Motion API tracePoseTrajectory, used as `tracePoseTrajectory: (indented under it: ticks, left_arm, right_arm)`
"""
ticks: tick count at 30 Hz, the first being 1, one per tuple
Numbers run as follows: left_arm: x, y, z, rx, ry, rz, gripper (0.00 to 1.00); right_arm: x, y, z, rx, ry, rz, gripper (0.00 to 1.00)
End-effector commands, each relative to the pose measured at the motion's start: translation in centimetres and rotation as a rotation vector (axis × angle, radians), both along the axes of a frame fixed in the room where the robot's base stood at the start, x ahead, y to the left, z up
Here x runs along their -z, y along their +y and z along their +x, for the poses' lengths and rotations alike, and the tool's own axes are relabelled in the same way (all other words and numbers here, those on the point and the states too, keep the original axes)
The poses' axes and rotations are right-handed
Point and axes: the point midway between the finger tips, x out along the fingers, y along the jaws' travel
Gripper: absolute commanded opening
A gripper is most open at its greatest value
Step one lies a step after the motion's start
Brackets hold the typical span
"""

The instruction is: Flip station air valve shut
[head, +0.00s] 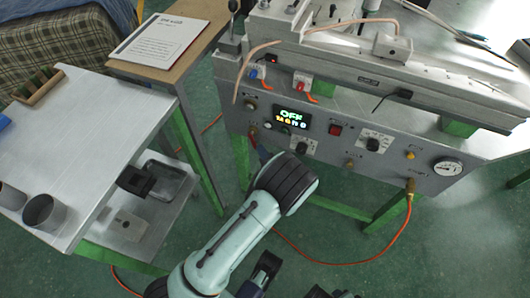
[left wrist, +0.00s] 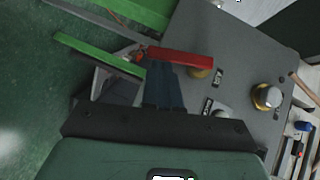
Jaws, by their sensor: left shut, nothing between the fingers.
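A red lever handle (left wrist: 185,60) shows in the left wrist view, sticking out sideways at the grey panel's edge; I take it for the station air valve. My left gripper's dark fingers (left wrist: 163,80) are shut and empty, with their tips right at the handle; I cannot tell whether they touch it. In the head view my left gripper (head: 263,155) is at the lower left of the machine's front panel (head: 330,155), and my wrist hides most of the valve there.
The panel carries a lit display reading OFF (head: 291,117), a red switch (head: 335,130), several knobs and a gauge (head: 447,167). Small blue (head: 257,72) and red (head: 301,80) valves sit above. An orange hose (head: 370,260) hangs below. A white side table (head: 90,120) stands left.

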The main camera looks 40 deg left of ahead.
Motion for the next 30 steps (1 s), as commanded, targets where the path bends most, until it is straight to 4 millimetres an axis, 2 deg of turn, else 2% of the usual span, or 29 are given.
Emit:
tracePoseTrajectory:
  ticks: [5, 11, 18, 30]
  left_arm:
    - [0.1, 0.0, 0.0, 0.000, 0.005, 0.013, 0.00]
    - [0.9, 0.7, -0.2, 0.002, 0.041, 0.145, 0.00]
    - [1.4, 1.5, -0.4, 0.001, 0.074, 0.286, 0.00]
    - [1.3, 1.5, -0.4, 0.001, 0.075, 0.290, 0.00]
  right_arm:
    - [-0.1, 0.0, -0.1, -0.001, 0.002, 0.001, 0.43]
    - [-0.4, 0.3, -0.6, -0.006, 0.015, 0.007, 0.43]
    - [0.1, 0.0, 0.0, 0.000, -0.001, 0.000, 0.43]
    - [0.1, 0.0, 0.0, 0.001, -0.002, -0.001, 0.43]
